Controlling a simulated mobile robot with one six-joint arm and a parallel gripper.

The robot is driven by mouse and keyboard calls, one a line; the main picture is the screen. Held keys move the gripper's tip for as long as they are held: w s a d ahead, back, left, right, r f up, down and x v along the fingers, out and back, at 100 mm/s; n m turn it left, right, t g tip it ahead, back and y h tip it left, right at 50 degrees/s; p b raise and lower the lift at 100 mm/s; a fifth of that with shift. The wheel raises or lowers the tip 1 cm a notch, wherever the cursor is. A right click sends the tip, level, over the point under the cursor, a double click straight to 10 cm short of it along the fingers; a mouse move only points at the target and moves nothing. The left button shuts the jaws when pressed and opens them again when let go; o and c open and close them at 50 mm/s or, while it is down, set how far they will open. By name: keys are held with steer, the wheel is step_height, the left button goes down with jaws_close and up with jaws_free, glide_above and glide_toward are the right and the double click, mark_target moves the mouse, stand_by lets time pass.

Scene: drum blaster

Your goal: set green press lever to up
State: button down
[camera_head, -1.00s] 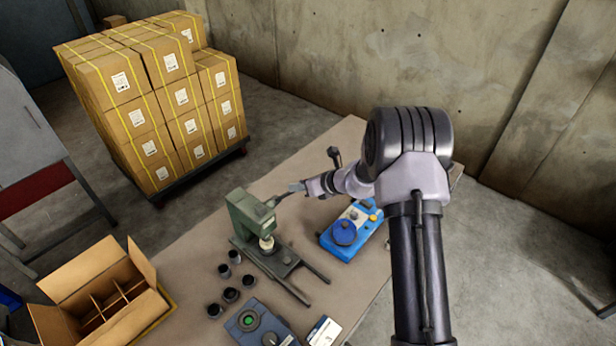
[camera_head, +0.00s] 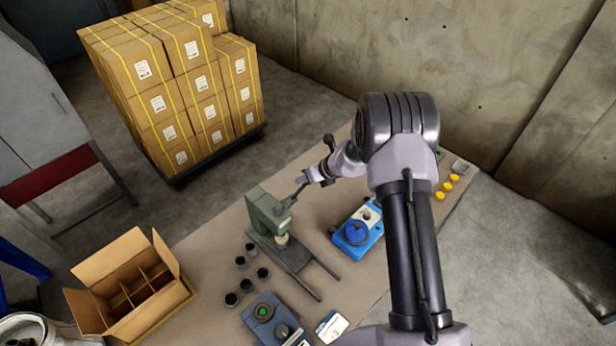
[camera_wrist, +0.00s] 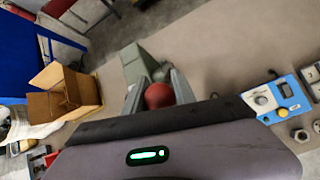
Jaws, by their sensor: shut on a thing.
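The green press (camera_head: 266,212) stands upright on its dark base on the workbench, left of the blue device in the head view. Its lever (camera_head: 292,197) slants up and right from the press head to my gripper (camera_head: 303,181). In the wrist view, the lever's red knob (camera_wrist: 158,95) sits between the two fingers of my gripper (camera_wrist: 158,90), which is shut on it. The green press body (camera_wrist: 136,63) shows just beyond the fingers. Most of the lever shaft is hidden in the wrist view.
A blue device (camera_head: 357,234) stands right of the press. Several black cups (camera_head: 241,263) and a control box (camera_head: 268,318) are in front. An open carton (camera_head: 137,283) is at the left. Stacked boxes (camera_head: 175,85) stand behind. Several yellow pieces (camera_head: 447,187) lie at the bench's right end.

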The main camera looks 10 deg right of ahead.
steer(key=c, duration=1.4)
jaws_free()
steer(key=shift+w+r, duration=0.15)
steer(key=o, duration=0.4)
steer(key=shift+a, duration=0.15)
steer(key=shift+c, duration=0.2)
steer(key=v, duration=1.7)
steer(key=shift+r, duration=0.1)
